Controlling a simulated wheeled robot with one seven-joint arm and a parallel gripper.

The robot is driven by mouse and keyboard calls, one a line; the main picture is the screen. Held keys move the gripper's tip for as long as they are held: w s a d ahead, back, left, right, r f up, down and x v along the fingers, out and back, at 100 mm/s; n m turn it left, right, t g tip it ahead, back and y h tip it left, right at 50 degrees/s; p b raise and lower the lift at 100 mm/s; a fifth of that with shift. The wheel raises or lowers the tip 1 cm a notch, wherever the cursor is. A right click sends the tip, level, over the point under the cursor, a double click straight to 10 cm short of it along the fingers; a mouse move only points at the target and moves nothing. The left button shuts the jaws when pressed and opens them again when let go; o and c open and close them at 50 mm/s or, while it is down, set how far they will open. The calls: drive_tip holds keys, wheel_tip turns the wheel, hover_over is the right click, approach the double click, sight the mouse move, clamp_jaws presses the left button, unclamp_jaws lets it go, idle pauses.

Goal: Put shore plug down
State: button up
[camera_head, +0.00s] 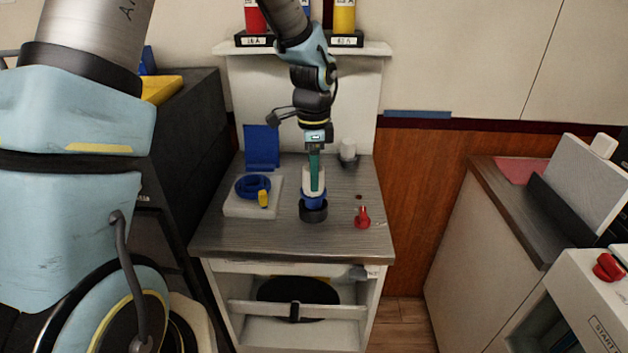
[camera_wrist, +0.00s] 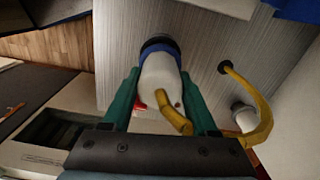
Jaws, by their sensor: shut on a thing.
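The shore plug (camera_head: 313,183) has a white body, a blue collar and a dark round lower end. My gripper (camera_head: 314,172) is shut on its white body, with the green fingers on either side. The plug is roughly upright over the grey worktop (camera_head: 285,240); whether its dark end touches the top I cannot tell. In the wrist view the plug (camera_wrist: 160,75) lies between the green fingers, its blue and dark end pointing away. A yellow cord stub (camera_wrist: 175,118) comes from its near end.
On the worktop, a white block with a blue coil (camera_head: 253,186) stands left, a red piece (camera_head: 362,217) right and a white cylinder (camera_head: 348,152) behind right. A blue panel (camera_head: 262,147) stands at the back left. The worktop's front strip is clear.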

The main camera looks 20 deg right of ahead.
sight(313, 200)
drive_tip(key=shift+f, duration=1.25)
drive_tip(key=shift+f, duration=0.15)
drive_tip(key=o, duration=1.3)
drive_tip(key=shift+c, duration=0.2)
